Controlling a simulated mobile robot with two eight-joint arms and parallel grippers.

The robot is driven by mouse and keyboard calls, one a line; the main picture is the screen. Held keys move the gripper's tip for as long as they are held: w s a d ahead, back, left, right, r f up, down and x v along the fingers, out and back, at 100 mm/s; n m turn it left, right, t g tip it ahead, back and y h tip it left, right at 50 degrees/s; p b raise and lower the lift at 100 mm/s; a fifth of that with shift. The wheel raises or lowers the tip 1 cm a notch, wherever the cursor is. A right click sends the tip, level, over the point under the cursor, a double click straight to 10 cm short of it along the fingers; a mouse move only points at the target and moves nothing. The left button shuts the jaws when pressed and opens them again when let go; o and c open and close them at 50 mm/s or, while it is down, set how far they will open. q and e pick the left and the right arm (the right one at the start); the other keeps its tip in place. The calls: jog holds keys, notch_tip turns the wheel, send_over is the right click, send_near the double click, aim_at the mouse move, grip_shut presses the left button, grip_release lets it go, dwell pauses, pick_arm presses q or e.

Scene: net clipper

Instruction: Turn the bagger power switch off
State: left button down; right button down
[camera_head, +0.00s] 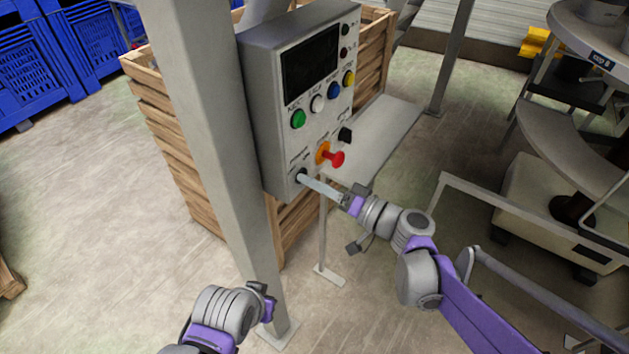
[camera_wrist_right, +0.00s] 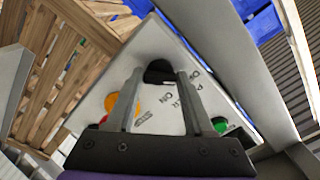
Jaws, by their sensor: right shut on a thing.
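The control box (camera_head: 262,110) is grey with a dark screen and is fixed beside a metal post. The black power switch knob (camera_head: 301,175) is at the panel's lower left corner. My right gripper (camera_head: 306,180) reaches it from the lower right. In the right wrist view, the two fingers (camera_wrist_right: 160,88) of my right gripper are shut on the dark knob (camera_wrist_right: 159,71), one on each side, with "ON" lettering on the panel next to it. My left gripper (camera_head: 268,298) is low, in front of the post foot, away from the panel; its fingers do not show clearly.
A red emergency button (camera_head: 337,158) on an orange base sits just right of the switch. Green (camera_head: 298,119), white, blue and yellow buttons are above. The metal post (camera_head: 215,150) stands left of the box. A wooden crate (camera_head: 175,150) is behind.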

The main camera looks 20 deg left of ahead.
jog(key=shift+n, duration=0.6)
jog(key=shift+c, duration=1.4)
grip_release()
jog(key=v, duration=1)
jog(key=shift+d+b, duration=0.3)
jog(key=shift+d, duration=0.1)
jog(key=shift+s, duration=0.25)
